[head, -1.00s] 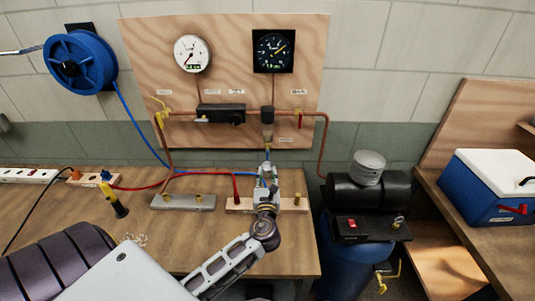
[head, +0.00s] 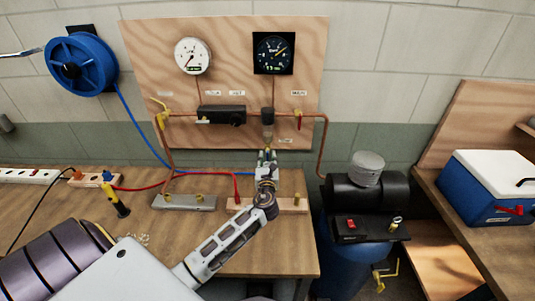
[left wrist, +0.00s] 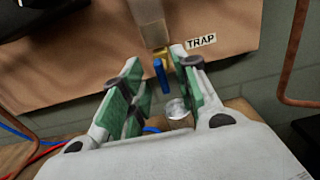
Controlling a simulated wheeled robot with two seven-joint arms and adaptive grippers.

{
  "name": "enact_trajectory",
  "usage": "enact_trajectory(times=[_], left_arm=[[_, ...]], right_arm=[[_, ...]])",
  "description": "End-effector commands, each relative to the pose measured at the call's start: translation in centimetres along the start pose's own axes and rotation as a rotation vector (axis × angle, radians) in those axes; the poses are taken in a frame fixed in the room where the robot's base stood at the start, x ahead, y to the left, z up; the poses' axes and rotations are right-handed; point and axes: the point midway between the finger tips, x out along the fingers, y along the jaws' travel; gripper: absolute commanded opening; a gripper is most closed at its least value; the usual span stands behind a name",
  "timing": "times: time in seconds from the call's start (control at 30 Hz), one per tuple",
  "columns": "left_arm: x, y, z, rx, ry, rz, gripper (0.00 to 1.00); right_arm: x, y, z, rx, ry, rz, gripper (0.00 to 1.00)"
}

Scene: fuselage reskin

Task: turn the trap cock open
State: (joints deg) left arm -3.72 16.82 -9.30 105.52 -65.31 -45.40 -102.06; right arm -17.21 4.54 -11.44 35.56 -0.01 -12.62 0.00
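The trap cock shows in the left wrist view as a blue lever (left wrist: 160,76) hanging beside a small brass fitting (left wrist: 191,61), close to the TRAP label (left wrist: 201,41). It sits below the pale filter body (left wrist: 147,22) on the wooden board. My left gripper (left wrist: 158,78) is open, with green-padded fingers spread on either side of the blue lever; I cannot tell whether either pad touches it. In the head view my left gripper (head: 268,157) is just below the filter (head: 267,118) and hides most of the cock. My right gripper is not in view.
The board (head: 350,20) carries gauges, a black regulator (head: 220,113) and copper pipes. A clear cup (left wrist: 178,109) shows between my fingers, beneath the cock. Red and blue hoses cross the workbench (head: 150,240). A compressor (head: 368,190) stands right of the bench.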

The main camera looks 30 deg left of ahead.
Motion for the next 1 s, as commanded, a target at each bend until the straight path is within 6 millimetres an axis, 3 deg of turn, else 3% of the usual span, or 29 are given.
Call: enact_trajectory(times=[0.33, 0.77, 1.0], left_arm=[[2.9, 0.0, 0.1, 0.002, 0.000, 0.000, 0.30], [3.4, 0.0, 0.0, 0.001, 0.000, 0.000, 0.30], [3.4, 0.0, 0.0, 0.001, 0.000, 0.000, 0.02]], right_arm=[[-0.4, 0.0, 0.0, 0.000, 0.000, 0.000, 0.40], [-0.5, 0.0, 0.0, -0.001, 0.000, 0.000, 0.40], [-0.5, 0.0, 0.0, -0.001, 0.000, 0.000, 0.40]])
